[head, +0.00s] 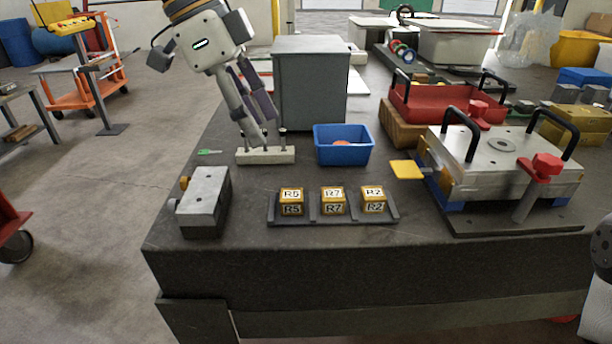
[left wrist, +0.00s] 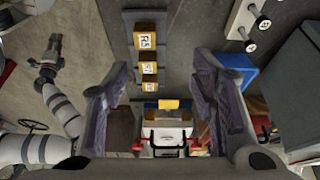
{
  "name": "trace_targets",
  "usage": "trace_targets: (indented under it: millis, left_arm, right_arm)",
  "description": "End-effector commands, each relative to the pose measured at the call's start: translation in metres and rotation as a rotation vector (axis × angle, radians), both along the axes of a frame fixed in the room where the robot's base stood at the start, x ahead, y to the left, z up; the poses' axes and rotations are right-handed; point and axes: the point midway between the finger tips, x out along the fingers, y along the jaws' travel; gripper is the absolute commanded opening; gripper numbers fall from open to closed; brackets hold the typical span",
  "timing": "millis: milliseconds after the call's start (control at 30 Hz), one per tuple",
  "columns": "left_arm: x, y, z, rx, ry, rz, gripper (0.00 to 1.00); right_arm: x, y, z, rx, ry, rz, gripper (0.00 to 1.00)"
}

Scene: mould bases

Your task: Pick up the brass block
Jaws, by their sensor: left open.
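Three brass-yellow blocks, marked R5 (head: 291,201), R7 (head: 333,201) and R2 (head: 373,200), sit in a row on a dark rack (head: 312,220) near the table's front. In the left wrist view, the R5 block (left wrist: 145,41) shows between the fingers, with the other two below it. My left gripper (head: 254,138) is open and empty, pointing down behind the rack, over or near a cream bar with posts (head: 262,156). In the left wrist view its fingers (left wrist: 165,65) are spread wide. My right gripper (left wrist: 47,67) shows small at the left of that view; its jaws are unclear.
A grey vise-like block (head: 203,201) stands left of the rack. A blue bin (head: 343,145) and a tall grey box (head: 310,85) stand behind. A metal mould base (head: 495,165) with black handles and a red clamp (head: 541,172) stands at right. Table is clear before the rack.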

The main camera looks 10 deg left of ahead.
Motion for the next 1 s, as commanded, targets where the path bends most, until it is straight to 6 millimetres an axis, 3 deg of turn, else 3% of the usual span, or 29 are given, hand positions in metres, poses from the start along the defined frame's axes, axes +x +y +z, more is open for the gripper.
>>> trace_targets:
  millis: [200,600,900,1000]
  left_arm:
    - [0.002,-0.016,-0.042,0.001,0.006,-0.002,0.52]
    - [0.001,-0.045,-0.101,0.001,0.004,0.000,0.52]
    - [0.003,-0.048,-0.108,0.001,-0.001,0.000,0.52]
    - [0.003,-0.048,-0.108,0.000,-0.001,0.000,0.29]
  right_arm:
    - [-0.004,0.000,-0.001,0.000,0.012,0.000,0.40]
    - [-0.002,0.000,0.000,0.000,0.006,0.000,0.40]
    - [-0.003,0.000,0.000,0.000,0.007,0.000,0.40]
    - [-0.003,0.000,0.000,0.000,0.007,0.000,0.40]
